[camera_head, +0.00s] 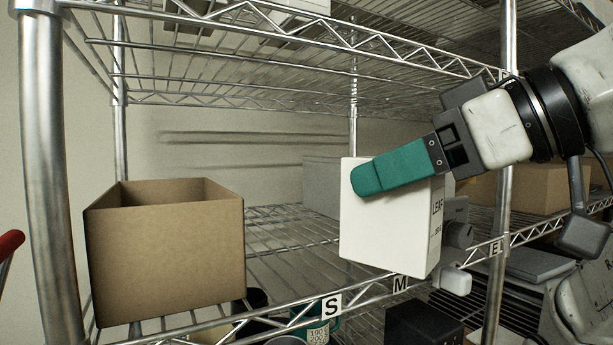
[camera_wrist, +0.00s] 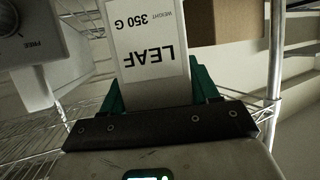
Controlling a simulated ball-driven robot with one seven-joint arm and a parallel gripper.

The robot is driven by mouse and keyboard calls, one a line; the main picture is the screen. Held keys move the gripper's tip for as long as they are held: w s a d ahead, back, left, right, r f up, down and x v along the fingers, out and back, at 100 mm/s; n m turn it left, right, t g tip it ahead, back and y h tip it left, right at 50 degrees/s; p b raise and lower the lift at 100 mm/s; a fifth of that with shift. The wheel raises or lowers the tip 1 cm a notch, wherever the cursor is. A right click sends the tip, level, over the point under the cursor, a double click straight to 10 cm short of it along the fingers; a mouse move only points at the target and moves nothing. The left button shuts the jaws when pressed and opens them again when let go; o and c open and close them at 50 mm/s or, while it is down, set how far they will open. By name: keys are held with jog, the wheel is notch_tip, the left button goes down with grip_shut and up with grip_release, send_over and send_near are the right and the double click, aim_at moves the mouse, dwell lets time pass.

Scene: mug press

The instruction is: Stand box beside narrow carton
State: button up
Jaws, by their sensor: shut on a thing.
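A white box (camera_head: 385,228) marked LEAF is in my gripper (camera_head: 380,178). One green finger lies across its upper near face in the head view; the other finger is hidden there. In the wrist view, green fingers (camera_wrist: 158,92) flank the white box (camera_wrist: 140,35), whose lettering reads LEAF, 350 G, upside down. The box is about upright near the front edge of the wire shelf (camera_head: 275,262); I cannot tell whether it touches the shelf. A brown open-topped carton (camera_head: 170,255) stands at the left, apart from the box. I cannot tell which thing is the narrow carton.
A grey box (camera_head: 322,185) stands behind the white box. A grey device (camera_head: 457,222) is just to its right, with a dial showing in the wrist view (camera_wrist: 25,30). Metal posts (camera_head: 50,180) and an upper wire shelf (camera_head: 270,60) bound the bay. Bare shelf lies between carton and white box.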

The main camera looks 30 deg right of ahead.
jog(key=shift+w+r+p+x, duration=0.1)
jog(key=shift+r+p+x, duration=0.2)
jog(key=shift+x, duration=1.85)
jog(key=shift+w+r+p+x, duration=0.1)
jog(key=shift+r+p+x, duration=0.15)
jog(key=shift+x, duration=1.85)
jog(key=shift+w+r+p+x, duration=0.1)
jog(key=shift+r+p+x, duration=0.2)
jog(key=shift+x, duration=1.85)
jog(key=shift+a+f, duration=0.1)
jog(key=shift+a, duration=0.05)
jog(key=shift+f, duration=0.15)
jog(key=o, duration=1.4)
jog(key=shift+o, duration=0.2)
jog(key=shift+r, duration=0.25)
jog(key=v, duration=1.2)
jog(key=shift+s+f+b, duration=0.1)
jog(key=shift+b, duration=0.3)
